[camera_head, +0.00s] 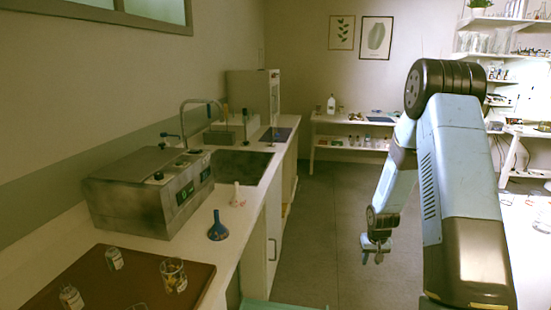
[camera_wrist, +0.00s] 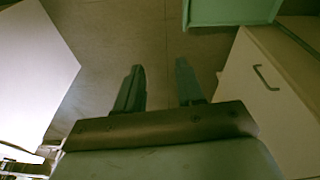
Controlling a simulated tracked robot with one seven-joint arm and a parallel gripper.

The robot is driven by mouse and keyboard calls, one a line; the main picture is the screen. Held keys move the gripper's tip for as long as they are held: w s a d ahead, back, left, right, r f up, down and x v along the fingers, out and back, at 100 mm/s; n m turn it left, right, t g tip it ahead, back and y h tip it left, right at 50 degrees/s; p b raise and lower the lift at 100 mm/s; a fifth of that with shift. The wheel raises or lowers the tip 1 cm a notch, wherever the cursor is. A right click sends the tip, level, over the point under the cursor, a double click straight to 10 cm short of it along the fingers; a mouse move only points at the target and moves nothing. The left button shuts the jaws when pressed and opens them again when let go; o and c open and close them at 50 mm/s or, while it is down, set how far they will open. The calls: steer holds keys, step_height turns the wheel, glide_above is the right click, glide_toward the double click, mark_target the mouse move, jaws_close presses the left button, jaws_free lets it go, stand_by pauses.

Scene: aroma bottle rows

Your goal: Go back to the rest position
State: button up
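My gripper (camera_head: 375,250) hangs over the open floor to the right of the long counter in the head view. In the wrist view my gripper (camera_wrist: 160,88) has its two fingers apart with only floor between them, so it is open and empty. On the brown tray (camera_head: 122,262) at the lower left of the head view stand two small labelled bottles, one (camera_head: 114,258) farther back and one (camera_head: 71,298) nearer. A glass beaker (camera_head: 174,276) with something in it stands at the tray's right.
A blue flask (camera_head: 218,227) and a small white flask (camera_head: 237,195) stand near the edge of the counter (camera_head: 237,245). A metal box-shaped device (camera_head: 150,190) and a sink (camera_head: 238,167) lie behind them. A table (camera_head: 350,123) stands at the back. The floor (camera_head: 322,220) between is clear.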

steer(key=s+a+r+t, duration=0.1)
steer(key=s+a+r, duration=0.15)
steer(key=r, duration=0.65)
steer(key=s+a+r, duration=0.1)
steer(key=s+r, duration=0.3)
steer(key=r, duration=0.5)
steer(key=s+a+r+t, duration=0.1)
steer(key=s+a+r, duration=0.15)
steer(key=r, duration=0.65)
steer(key=s+a+r, duration=0.1)
steer(key=s+r, duration=0.3)
steer(key=s, duration=0.4)
steer(key=s+a+r+t, duration=0.1)
steer(key=s+a+r, duration=0.1)
steer(key=s+r, duration=0.3)
steer(key=s+a+r, duration=0.1)
steer(key=s+r, duration=0.4)
steer(key=s, duration=0.6)
steer(key=shift+a+n+t, duration=0.3)
steer(key=shift+n, duration=0.1)
steer(key=shift+a, duration=0.1)
